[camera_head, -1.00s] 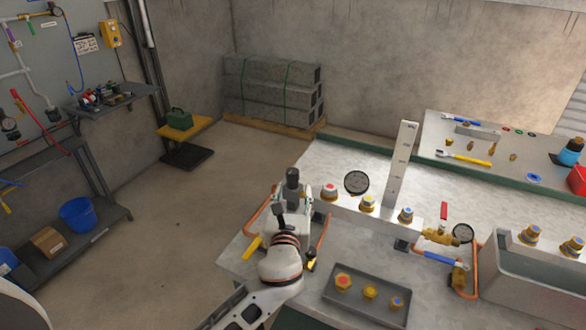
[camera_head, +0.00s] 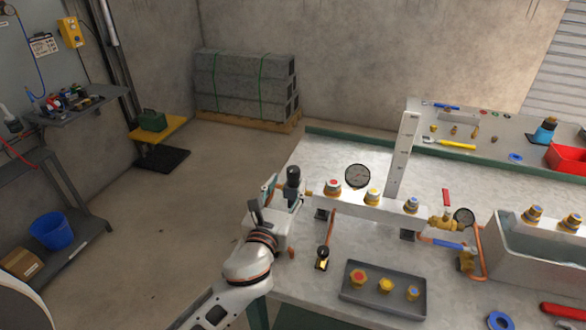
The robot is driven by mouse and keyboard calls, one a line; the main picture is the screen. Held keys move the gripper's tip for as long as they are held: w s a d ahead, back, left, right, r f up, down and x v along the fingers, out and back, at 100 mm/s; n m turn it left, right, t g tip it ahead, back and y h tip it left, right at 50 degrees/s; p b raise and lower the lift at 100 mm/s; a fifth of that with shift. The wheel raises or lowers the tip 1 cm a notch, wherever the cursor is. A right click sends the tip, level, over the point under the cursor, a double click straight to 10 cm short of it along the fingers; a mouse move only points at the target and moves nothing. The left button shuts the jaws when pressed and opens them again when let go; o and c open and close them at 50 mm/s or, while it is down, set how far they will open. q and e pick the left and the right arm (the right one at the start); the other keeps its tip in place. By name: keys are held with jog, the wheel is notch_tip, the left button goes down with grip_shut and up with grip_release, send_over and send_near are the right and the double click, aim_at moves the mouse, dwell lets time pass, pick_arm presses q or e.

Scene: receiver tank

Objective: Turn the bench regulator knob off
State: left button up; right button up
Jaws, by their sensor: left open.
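A black upright knob (camera_head: 293,175) stands at the left end of the pale manifold on the metal bench (camera_head: 450,200); it looks like the bench regulator knob. My left gripper (camera_head: 277,203) is open, at the end of the white arm coming in from below. It is close beside the knob, at its lower left. The fingers partly hide the body under the knob, and I cannot tell whether they touch it. The round gauge (camera_head: 358,176) stands behind the manifold, right of the knob. My right gripper is not in view.
Red, yellow and blue capped fittings (camera_head: 372,196) line the manifold. A dark tray (camera_head: 350,297) with capped fittings lies in front. A grey tank (camera_head: 500,250) stands at right.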

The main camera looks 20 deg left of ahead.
aim_at(292, 174)
pick_arm(q)
jog(key=w, duration=0.7)
jog(key=shift+w+a, duration=0.1)
jog(key=shift+a, duration=0.05)
jog(key=c, duration=1.1)
